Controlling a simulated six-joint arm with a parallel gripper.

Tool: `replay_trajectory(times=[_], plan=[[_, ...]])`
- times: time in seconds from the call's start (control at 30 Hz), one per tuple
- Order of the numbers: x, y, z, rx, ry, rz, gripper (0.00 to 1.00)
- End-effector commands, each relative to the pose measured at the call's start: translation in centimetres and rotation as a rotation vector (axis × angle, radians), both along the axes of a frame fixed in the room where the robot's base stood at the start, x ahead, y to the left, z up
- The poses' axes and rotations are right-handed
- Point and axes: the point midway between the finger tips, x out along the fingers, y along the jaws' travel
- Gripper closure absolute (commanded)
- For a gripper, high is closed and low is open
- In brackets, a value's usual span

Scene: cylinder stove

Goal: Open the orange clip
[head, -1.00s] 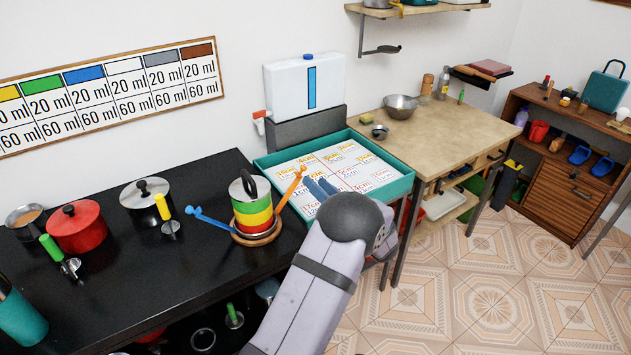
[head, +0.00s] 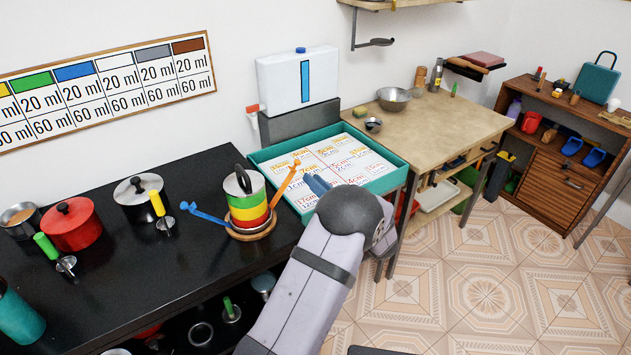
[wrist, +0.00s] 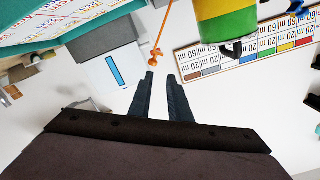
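The orange clip (head: 283,193) is a thin arm with a knobbed end. It sticks up and out from the right side of the banded green, yellow and red cylinder stack (head: 247,207). In the wrist view the orange clip (wrist: 158,35) hangs just beyond my fingertips, with its knob near the left finger. My gripper (wrist: 161,75) has its two dark fingers apart with an empty gap. In the head view my gripper (head: 317,185) is right of the clip's upper end, partly hidden by my wrist. A blue clip (head: 205,214) sticks out on the stack's left.
The stack stands on a wooden round base (head: 262,234) on the black counter (head: 150,270). A red pot (head: 75,232) and a dark pot (head: 137,195) stand to its left. A teal tray (head: 385,182) with a printed sheet lies behind my gripper.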

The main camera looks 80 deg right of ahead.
Motion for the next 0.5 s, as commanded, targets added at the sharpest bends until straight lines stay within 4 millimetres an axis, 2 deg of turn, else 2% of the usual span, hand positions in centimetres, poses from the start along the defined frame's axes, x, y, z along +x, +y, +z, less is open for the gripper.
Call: replay_trajectory(times=[0.03, 0.07, 0.3, 0.5], plan=[[0.3, 0.0, -0.2, -0.001, 0.001, 0.004, 0.96], [0.4, 0.0, -0.1, -0.007, 0.003, 0.008, 1.00], [2.4, 0.0, 3.6, -0.070, 0.022, 0.008, 1.00], [0.9, -0.8, 2.7, 0.260, -0.237, -0.109, 1.00]])
